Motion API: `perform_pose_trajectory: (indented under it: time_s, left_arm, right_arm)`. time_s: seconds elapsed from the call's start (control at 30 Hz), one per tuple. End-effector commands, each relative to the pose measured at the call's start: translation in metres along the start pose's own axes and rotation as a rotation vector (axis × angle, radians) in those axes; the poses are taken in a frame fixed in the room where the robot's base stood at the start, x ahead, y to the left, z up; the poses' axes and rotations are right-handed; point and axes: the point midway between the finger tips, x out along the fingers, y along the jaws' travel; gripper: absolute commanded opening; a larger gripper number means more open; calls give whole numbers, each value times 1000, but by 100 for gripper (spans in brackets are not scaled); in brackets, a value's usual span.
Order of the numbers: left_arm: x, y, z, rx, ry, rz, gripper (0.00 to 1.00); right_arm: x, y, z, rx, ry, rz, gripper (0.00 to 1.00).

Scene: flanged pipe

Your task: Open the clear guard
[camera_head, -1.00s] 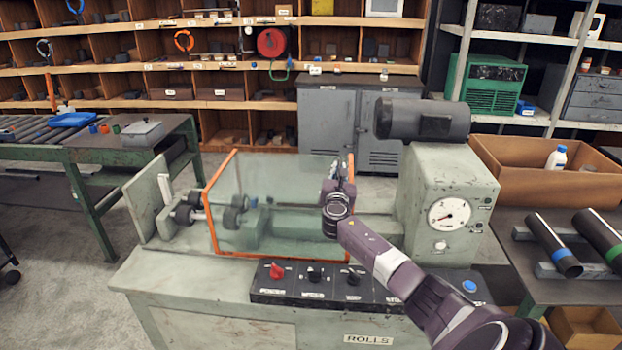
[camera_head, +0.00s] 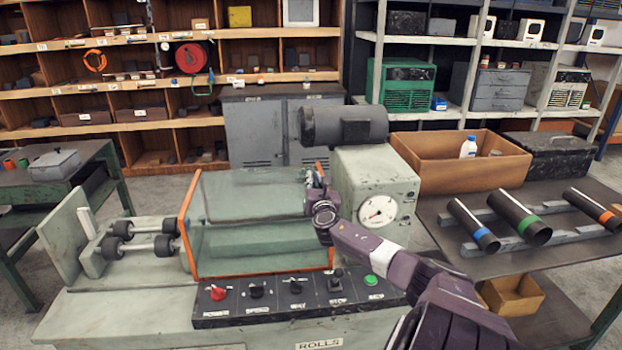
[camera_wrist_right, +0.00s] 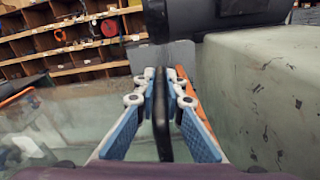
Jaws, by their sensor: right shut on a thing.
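The clear guard (camera_head: 250,232) is a see-through box cover with orange edges on the green-grey roller machine. It stands against the headstock with the gauge, and the black rollers (camera_head: 115,238) lie outside its left edge. My right gripper (camera_head: 318,185) is at the guard's right end, beside the headstock. In the right wrist view its blue-padded fingers (camera_wrist_right: 161,95) are shut on a dark upright handle (camera_wrist_right: 161,125) of the guard. An orange guard edge shows just right of the fingers. My left gripper is not in view.
The headstock (camera_head: 370,172) with a dark motor (camera_head: 345,125) stands close right of the gripper. A control panel (camera_head: 235,303) with knobs runs along the front.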

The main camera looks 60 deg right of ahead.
Motion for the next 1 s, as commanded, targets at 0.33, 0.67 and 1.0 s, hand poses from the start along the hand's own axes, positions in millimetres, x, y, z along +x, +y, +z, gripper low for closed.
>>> perform_pose_trajectory:
  time_s: [0.33,0.67,1.0]
  left_arm:
    - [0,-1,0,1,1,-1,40]
    - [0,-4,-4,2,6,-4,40]
    - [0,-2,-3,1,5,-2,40]
  right_arm:
    - [0,0,-1,-1,1,0,27]
    - [-4,0,-1,-3,1,1,27]
    - [-43,0,-2,-5,4,3,27]
